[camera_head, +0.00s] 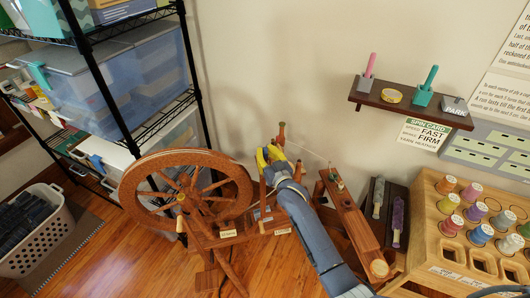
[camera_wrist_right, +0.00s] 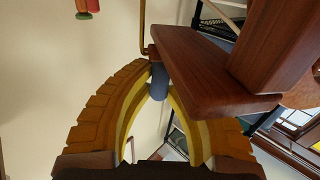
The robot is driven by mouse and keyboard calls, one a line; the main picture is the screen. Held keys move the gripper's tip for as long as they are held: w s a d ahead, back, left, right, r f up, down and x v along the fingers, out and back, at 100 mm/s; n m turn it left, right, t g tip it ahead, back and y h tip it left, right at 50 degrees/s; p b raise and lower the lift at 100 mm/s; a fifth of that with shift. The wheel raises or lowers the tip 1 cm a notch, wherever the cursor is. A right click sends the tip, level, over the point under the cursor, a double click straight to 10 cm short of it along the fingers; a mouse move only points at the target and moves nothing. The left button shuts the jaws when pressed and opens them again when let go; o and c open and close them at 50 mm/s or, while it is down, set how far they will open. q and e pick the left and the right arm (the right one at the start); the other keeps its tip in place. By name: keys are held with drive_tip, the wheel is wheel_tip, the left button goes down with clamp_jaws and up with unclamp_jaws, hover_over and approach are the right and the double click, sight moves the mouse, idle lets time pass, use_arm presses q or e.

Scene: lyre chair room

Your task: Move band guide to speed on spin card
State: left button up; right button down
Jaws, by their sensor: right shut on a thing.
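The spinning wheel (camera_head: 238,190) stands on the floor at centre left, with a large reddish-brown wheel and small pale labels on its base. My right gripper (camera_head: 268,155) reaches in beside its upright. In the right wrist view its yellow fingers (camera_wrist_right: 158,85) are shut on a small blue-grey knob (camera_wrist_right: 158,82), next to a brown wooden block; this may be the band guide, mostly hidden in the head view. The spin card (camera_head: 424,134) hangs below the wall shelf and reads speed FAST and FIRM. My left gripper is not in view.
A wall shelf (camera_head: 410,108) holds pink and green holders, a yellow roll and a PARK block. A wooden spool rack (camera_head: 440,240) stands at right. A narrow wooden stand (camera_head: 350,215) is close right of my arm. Wire shelving (camera_head: 190,60) and a basket (camera_head: 50,250) are left.

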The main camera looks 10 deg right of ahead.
drive_tip(key=shift+s, duration=0.85)
drive_tip(key=c, duration=1.3)
unclamp_jaws()
drive_tip(key=v, duration=1.2)
